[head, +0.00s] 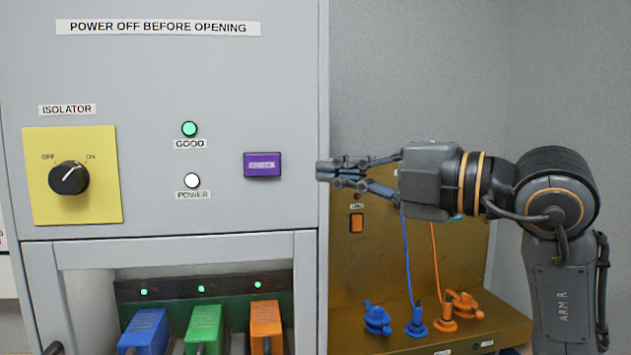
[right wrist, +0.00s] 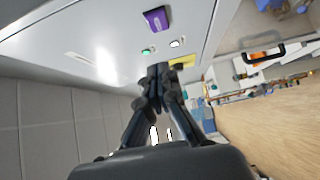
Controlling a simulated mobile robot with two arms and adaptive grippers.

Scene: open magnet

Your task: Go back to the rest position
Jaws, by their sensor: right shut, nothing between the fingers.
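My right gripper (head: 326,171) is shut and empty. In the head view it points left, a little right of the purple block (head: 262,165) on the grey cabinet front (head: 230,85), and appears apart from it. In the right wrist view the closed fingers (right wrist: 158,72) show below the purple block (right wrist: 156,19). My right arm comes in from the lower right of the head view. My left gripper is in neither view.
The cabinet carries a yellow isolator plate with a black knob (head: 69,178), a lit green GOOD lamp (head: 189,129) and a white POWER lamp (head: 192,181). Blue, green and orange modules (head: 203,330) sit in the lower bay. A brass-coloured panel (head: 375,275) with cables stands behind my right arm.

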